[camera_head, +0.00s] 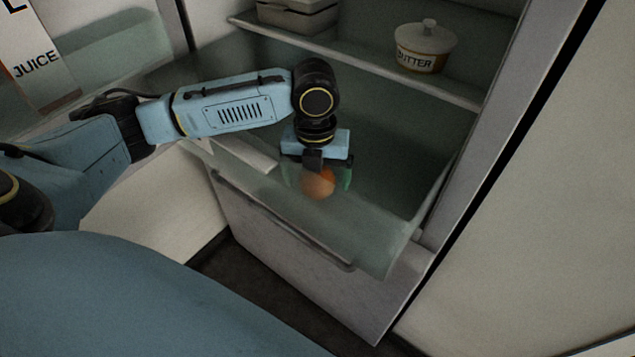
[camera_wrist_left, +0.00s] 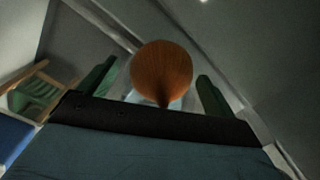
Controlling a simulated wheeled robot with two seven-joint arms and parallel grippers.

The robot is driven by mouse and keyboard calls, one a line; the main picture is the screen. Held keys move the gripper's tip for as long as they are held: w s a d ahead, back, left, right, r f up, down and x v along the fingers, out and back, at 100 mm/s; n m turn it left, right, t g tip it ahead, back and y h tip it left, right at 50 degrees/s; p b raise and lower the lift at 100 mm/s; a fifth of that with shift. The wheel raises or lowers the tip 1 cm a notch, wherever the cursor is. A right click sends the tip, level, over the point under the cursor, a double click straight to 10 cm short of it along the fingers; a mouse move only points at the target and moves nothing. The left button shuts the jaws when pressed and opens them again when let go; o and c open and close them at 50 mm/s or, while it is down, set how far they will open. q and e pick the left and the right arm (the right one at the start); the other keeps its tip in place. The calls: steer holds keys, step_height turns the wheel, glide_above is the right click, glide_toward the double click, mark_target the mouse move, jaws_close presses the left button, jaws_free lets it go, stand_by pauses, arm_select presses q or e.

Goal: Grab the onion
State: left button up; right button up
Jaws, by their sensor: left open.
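The onion (camera_head: 318,183) is round and orange-brown and sits in the pulled-out fridge drawer (camera_head: 385,235). My left gripper (camera_head: 318,177) reaches down into the drawer from above, with its green fingertips spread on either side of the onion. In the left wrist view, the onion (camera_wrist_left: 162,73) lies between the two open green fingers (camera_wrist_left: 153,85), with a visible gap on both sides. The gripper is open and not closed on it. Part of the onion's upper side is hidden by the gripper in the head view. My right gripper is not in view.
A fridge shelf (camera_head: 365,66) above holds a butter dish (camera_head: 425,46) and a pale lidded container (camera_head: 298,14). A juice carton (camera_head: 35,60) stands at the upper left. The drawer walls surround my left gripper. A drawer handle (camera_head: 285,222) runs along the front.

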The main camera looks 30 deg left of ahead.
arm_select(q)
steer(key=c, duration=1.1)
steer(key=shift+c, duration=0.2)
steer(key=shift+r, duration=0.1)
